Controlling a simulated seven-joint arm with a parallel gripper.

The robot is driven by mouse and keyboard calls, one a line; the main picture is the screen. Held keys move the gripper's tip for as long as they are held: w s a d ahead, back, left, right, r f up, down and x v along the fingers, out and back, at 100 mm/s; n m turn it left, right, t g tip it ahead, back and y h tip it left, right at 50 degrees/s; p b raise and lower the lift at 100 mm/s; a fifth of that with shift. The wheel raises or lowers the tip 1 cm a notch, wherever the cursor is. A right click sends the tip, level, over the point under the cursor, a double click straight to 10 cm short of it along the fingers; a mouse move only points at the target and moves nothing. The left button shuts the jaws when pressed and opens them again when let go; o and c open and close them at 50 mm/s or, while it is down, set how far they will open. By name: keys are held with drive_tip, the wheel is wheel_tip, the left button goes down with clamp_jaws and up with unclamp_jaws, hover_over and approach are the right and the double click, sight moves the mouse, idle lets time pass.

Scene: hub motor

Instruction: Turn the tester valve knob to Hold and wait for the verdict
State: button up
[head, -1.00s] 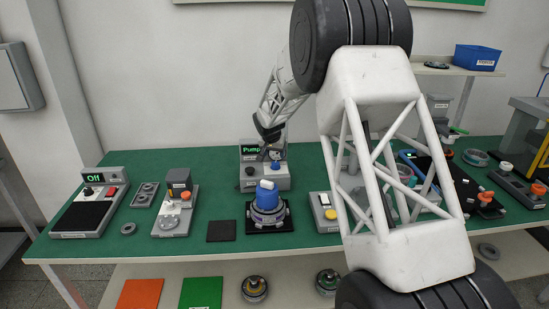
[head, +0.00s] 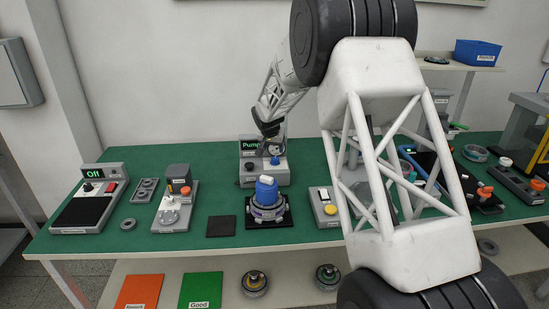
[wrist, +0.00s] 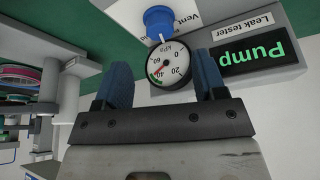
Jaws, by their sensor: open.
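The leak tester (head: 264,176) stands at the back of the green table, and its green display (head: 250,146) reads "Pump". A blue valve knob (head: 276,161) is on its front; in the wrist view the blue knob (wrist: 158,20) sits beside a "Vent" label. A round kPa gauge (wrist: 169,65) shows between the two fingers; its exact reading is unclear. My gripper (wrist: 160,82) is open and empty, its blue fingers apart on either side of the gauge in the picture. The knob is beyond the fingertips, not held. In the head view my gripper (head: 268,129) is over the tester.
A hub motor with a blue cap (head: 266,190) stands on a black base in front of the tester. A unit with a yellow button (head: 330,210) is to its right. A black mat (head: 221,226) lies to the left. My arm hides part of the table's right side.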

sight(275, 158)
drive_tip(key=shift+f, duration=0.1)
drive_tip(key=shift+x, duration=3.8)
drive_tip(key=c, duration=0.9)
